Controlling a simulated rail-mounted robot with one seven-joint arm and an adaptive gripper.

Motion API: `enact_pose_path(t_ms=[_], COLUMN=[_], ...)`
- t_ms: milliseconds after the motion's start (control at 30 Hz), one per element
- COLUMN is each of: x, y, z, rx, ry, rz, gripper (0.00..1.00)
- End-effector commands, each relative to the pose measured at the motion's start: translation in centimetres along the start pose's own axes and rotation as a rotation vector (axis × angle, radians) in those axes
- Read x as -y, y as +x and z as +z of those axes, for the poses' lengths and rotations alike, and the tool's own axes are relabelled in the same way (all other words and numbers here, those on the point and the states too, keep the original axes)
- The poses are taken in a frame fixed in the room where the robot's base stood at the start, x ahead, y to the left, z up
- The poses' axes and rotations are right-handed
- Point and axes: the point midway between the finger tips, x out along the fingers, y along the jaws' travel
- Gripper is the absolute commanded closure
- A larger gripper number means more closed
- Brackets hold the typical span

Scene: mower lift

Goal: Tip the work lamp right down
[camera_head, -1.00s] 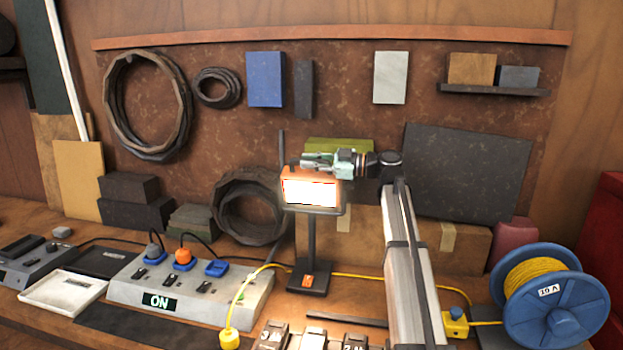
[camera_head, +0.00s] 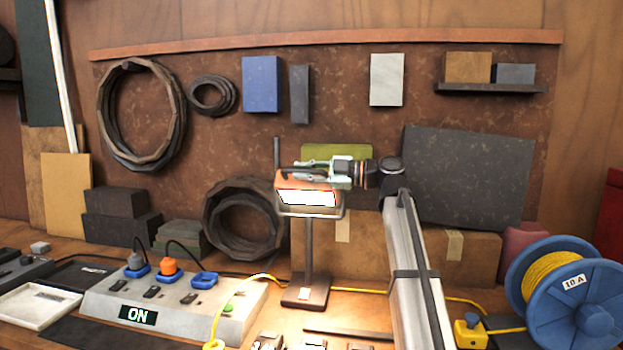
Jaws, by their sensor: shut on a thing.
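The work lamp (camera_head: 308,196) has an orange head with a bright, lit face, held on a dark post above a dark square base (camera_head: 306,291) on the bench. Its face is tilted downward and shows as a narrow bright strip, and light falls on the bench in front. My gripper (camera_head: 300,172) reaches in from the right, level, and is shut on the top of the lamp head. The exact contact of the fingers is small and partly hard to make out.
A power strip (camera_head: 165,305) with a lit ON display and plugs stands at left. A blue cable reel (camera_head: 575,300) stands at right, with a yellow cable running across the bench. Cardboard boxes (camera_head: 460,258) and a dark panel (camera_head: 468,178) are behind my arm.

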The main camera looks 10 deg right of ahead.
Motion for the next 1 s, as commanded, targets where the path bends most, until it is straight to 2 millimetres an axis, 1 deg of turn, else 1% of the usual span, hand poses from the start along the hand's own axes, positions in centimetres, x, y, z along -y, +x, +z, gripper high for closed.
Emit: enact_pose_path(t_ms=[33, 100, 567, 600, 633, 1000], x=[0.41, 0.50, 0.62, 0.63, 0.62, 0.43], y=[0.16, 0.28, 0.36, 0.36, 0.36, 0.13], z=[0.07, 0.00, -0.08, -0.08, -0.08, -0.11], rx=[-0.001, -0.003, -0.003, -0.003, -0.003, -0.003], ry=[0.002, 0.003, 0.003, 0.003, 0.003, 0.002], rz=[-0.004, -0.005, -0.008, -0.008, -0.008, -0.004], gripper=[1.00, 1.00, 1.00, 0.70, 0.59, 0.59])
